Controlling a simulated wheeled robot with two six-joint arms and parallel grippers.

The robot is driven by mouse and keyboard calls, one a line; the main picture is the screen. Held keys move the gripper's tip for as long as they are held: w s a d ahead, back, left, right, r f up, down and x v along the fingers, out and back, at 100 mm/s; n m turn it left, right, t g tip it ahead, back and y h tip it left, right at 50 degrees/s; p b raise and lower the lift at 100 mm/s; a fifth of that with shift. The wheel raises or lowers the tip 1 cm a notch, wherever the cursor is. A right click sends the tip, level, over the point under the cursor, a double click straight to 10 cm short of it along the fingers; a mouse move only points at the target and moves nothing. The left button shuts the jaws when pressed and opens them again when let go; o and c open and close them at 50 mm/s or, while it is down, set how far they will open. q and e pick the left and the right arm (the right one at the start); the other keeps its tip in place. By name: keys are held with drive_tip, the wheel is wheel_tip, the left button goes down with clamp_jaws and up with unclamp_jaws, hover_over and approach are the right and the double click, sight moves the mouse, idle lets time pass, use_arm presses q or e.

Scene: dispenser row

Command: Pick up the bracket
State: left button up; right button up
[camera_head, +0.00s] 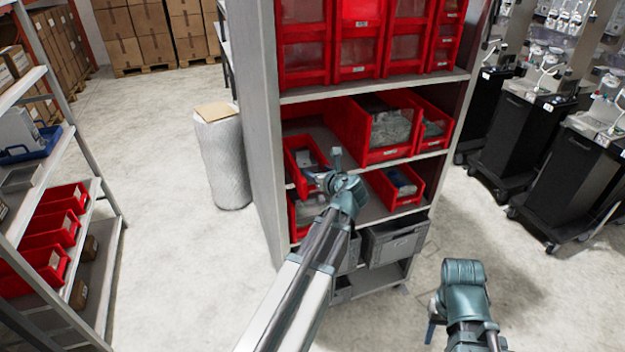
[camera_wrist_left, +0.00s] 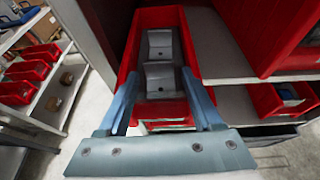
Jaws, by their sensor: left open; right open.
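Bent grey metal brackets (camera_wrist_left: 160,78) lie in a red bin (camera_wrist_left: 189,50), one behind the other, in the left wrist view. The same bin (camera_head: 292,165) appears to be the one on the middle shelf in the head view, partly hidden by my arm; its contents are hard to make out there. My left gripper (camera_wrist_left: 163,100) is open and empty, its fingers apart at the near end of the bin, with the brackets seen between and beyond them. In the head view my left gripper (camera_head: 334,160) is in front of the shelf. My right gripper (camera_head: 433,318) is open, low and right of the rack.
The rack's side panel (camera_head: 263,130) stands left of the bin. Grey crates (camera_head: 395,240) are below. Black carts (camera_head: 540,150) stand right. Floor in front is clear.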

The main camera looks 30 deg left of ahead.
sight(311, 168)
use_arm(q)
drive_tip(key=shift+w+a+f, duration=0.2)
drive_tip(key=shift+w+a, duration=0.1)
drive_tip(key=shift+a, duration=0.1)
drive_tip(key=b+x, duration=0.1)
drive_tip(key=x, duration=0.2)
drive_tip(key=b+x, duration=0.1)
drive_tip(key=x, duration=0.1)
drive_tip(key=shift+f+b, duration=0.3)
drive_tip(key=shift+f, duration=0.05)
drive_tip(key=shift+s, duration=0.1)
drive_tip(key=c, duration=1.1)
drive_tip(key=shift+o, duration=0.2)
drive_tip(key=shift+r, duration=0.15)
clamp_jaws()
wheel_tip(311, 168, up, 10)
drive_tip(key=p, duration=1)
